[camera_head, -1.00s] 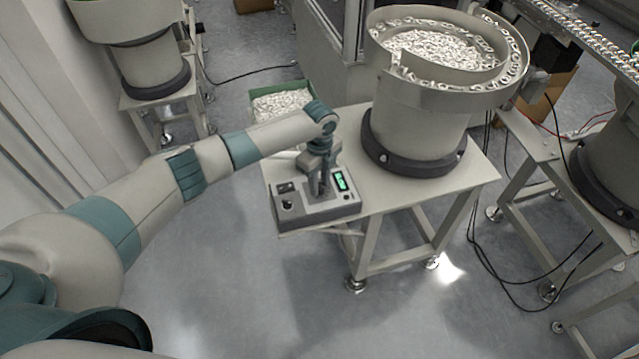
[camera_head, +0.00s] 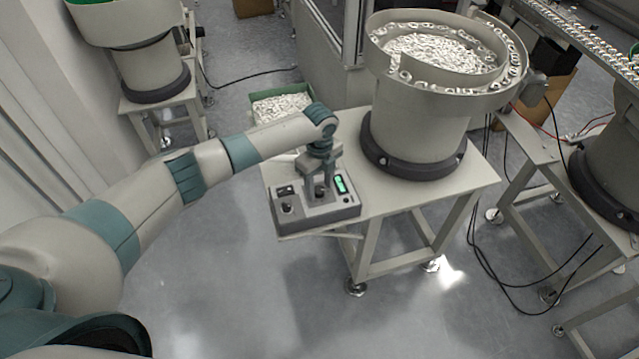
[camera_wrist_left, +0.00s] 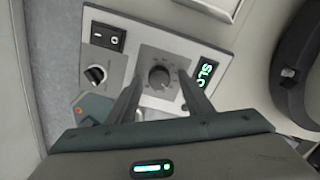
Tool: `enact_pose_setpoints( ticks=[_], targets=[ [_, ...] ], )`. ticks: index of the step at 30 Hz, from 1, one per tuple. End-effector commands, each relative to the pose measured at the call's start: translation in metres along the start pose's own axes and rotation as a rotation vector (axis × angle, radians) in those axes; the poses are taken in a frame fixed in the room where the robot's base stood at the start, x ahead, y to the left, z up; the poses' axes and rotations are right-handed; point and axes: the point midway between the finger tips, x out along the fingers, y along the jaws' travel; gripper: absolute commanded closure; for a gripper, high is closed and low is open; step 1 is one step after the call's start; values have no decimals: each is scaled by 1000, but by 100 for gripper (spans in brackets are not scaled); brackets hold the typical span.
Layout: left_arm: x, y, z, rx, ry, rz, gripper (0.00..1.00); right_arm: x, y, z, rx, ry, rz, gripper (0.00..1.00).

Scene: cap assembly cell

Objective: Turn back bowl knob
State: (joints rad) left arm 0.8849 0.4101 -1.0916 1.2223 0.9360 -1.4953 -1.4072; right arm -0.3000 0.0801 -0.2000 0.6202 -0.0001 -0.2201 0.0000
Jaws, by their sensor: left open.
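A grey control box (camera_head: 345,213) sits at the near left corner of a feeder table. In the left wrist view its large dark round knob (camera_wrist_left: 159,77) stands on a dial plate, beside a green lit display (camera_wrist_left: 206,73). My left gripper (camera_head: 319,193) points down over the box. Its two fingers are open, one on each side of the knob, as the left wrist view shows (camera_wrist_left: 160,79). A gap shows between each finger and the knob; their height relative to it is hard to tell. My right gripper is in neither view.
A vibratory bowl (camera_head: 440,95) full of small parts stands on the same table (camera_head: 465,180). The box also has a rocker switch (camera_wrist_left: 107,37) and a small knob (camera_wrist_left: 95,75). A green-rimmed bin (camera_head: 281,91) stands behind my arm. The floor in front is clear.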

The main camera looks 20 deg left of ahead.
Motion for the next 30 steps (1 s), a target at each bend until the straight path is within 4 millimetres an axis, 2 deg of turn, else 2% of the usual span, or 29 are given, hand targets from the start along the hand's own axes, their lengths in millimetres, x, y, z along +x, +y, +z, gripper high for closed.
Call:
enact_pose_setpoints(
  ticks=[5, 11, 17, 30],
  targets=[
    [-3, 0, 0, 0, 0, 1, 54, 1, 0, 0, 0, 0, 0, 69],
    [-20, 0, 0, 1, 0, -1, 54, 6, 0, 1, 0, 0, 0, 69],
    [-52, -1, 1, 2, -2, -3, 54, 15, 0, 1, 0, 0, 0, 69],
    [-140, -1, 0, 0, -2, -4, 54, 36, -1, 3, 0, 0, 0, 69]
  ],
)
